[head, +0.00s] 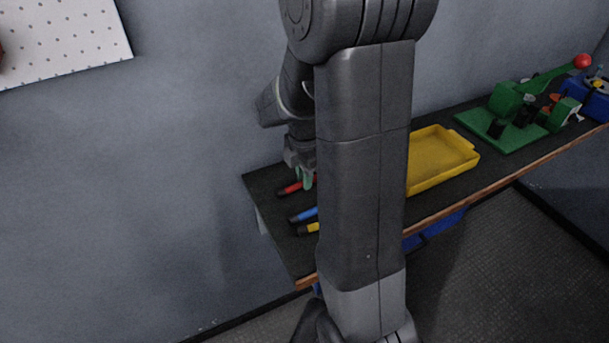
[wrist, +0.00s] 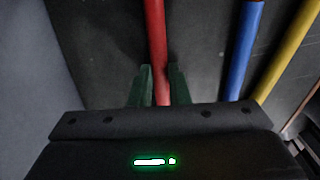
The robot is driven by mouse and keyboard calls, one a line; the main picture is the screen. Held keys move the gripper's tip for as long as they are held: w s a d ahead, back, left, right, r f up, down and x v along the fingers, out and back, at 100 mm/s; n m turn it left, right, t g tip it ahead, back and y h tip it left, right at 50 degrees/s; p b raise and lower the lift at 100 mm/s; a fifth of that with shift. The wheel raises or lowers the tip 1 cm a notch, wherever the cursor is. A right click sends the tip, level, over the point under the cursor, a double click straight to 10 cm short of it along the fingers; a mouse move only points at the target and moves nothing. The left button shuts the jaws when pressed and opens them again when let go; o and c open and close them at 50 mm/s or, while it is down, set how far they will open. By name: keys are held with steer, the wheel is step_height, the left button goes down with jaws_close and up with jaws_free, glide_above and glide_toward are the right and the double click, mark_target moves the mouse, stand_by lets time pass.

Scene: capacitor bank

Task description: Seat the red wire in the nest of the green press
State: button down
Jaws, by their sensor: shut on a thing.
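The red wire (head: 290,188) lies at the left end of the dark bench, partly hidden behind my arm in the head view. My gripper (head: 307,181) is down at it, with its green fingers on either side. In the wrist view the red wire (wrist: 155,45) runs between the two fingertips of my gripper (wrist: 160,82), which are shut on it. The green press (head: 510,115) stands at the far right of the bench, with a raised lever ending in a red knob (head: 582,62). Its nest is too small to make out clearly.
A blue wire (head: 303,215) and a yellow wire (head: 309,229) lie beside the red one, nearer the front edge. A yellow tray (head: 440,158) sits between my arm and the press. A blue device (head: 590,97) stands beyond the press. A wall runs behind the bench.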

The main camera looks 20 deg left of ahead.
steer(key=c, duration=1.4)
jaws_free()
steer(key=shift+f, duration=0.1)
steer(key=shift+o, duration=0.2)
step_height(320, 180, up, 14)
steer(key=shift+s+d, duration=0.25)
steer(key=shift+d, duration=0.05)
steer(key=shift+f, duration=0.1)
steer(key=f, duration=1.4)
steer(key=shift+w+a, duration=0.25)
steer(key=shift+a, duration=0.05)
steer(key=shift+r, duration=0.3)
